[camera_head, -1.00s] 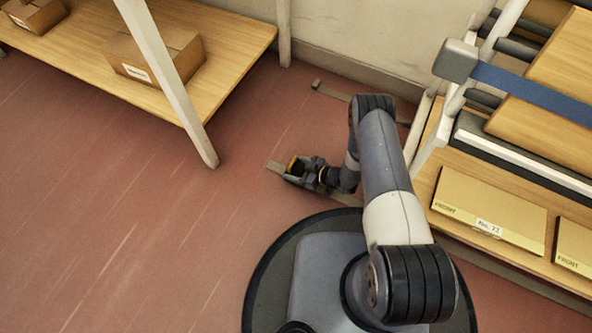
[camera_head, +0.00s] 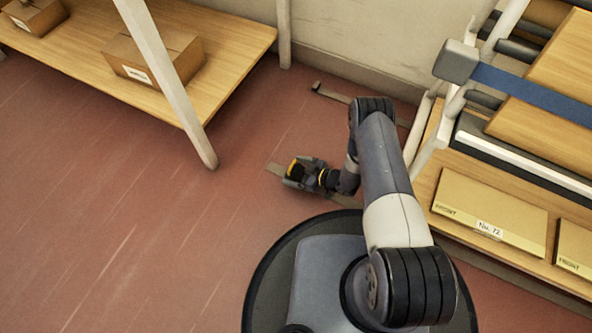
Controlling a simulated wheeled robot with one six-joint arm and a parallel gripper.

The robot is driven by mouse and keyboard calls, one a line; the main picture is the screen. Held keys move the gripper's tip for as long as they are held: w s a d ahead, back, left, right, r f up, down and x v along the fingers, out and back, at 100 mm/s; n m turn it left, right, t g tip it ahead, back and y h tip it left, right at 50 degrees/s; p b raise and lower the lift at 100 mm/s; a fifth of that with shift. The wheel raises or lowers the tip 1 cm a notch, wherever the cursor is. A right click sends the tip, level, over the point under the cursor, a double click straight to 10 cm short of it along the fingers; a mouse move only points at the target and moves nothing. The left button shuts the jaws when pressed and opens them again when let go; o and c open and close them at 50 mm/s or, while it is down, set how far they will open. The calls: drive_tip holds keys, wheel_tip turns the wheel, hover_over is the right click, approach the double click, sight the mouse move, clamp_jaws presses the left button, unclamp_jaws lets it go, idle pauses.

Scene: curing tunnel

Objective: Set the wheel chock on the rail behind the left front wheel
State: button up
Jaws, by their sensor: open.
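The far rail (camera_head: 331,92) runs by the back wall, partly behind my arm. I cannot make out the left front wheel; my arm hides part of the area beside the rack.
A shelf rack (camera_head: 520,155) with boxes and a blue bar stands at the right, close to my arm. A wooden shelf (camera_head: 235,50) with cartons is at the upper left, its white leg (camera_head: 190,120) reaching the floor. The red floor (camera_head: 120,220) at left is clear.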

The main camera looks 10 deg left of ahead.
sight(296, 171)
drive_tip(key=p+v, duration=0.2)
drive_tip(key=v, duration=0.4)
drive_tip(key=shift+d+r, duration=0.15)
drive_tip(key=shift+s+d+r+p, duration=0.1)
drive_tip(key=shift+s+d+p, duration=0.2)
drive_tip(key=shift+d, duration=0.2)
drive_tip(key=b+x, duration=0.3)
drive_tip(key=x, duration=0.5)
drive_tip(key=r+p, duration=0.1)
drive_tip(key=r, duration=0.1)
drive_tip(key=r+p, duration=0.1)
drive_tip(key=r, duration=0.2)
drive_tip(key=shift+d+r+p, duration=0.15)
drive_tip(key=shift+d+p, duration=0.05)
drive_tip(key=shift+p, duration=0.15)
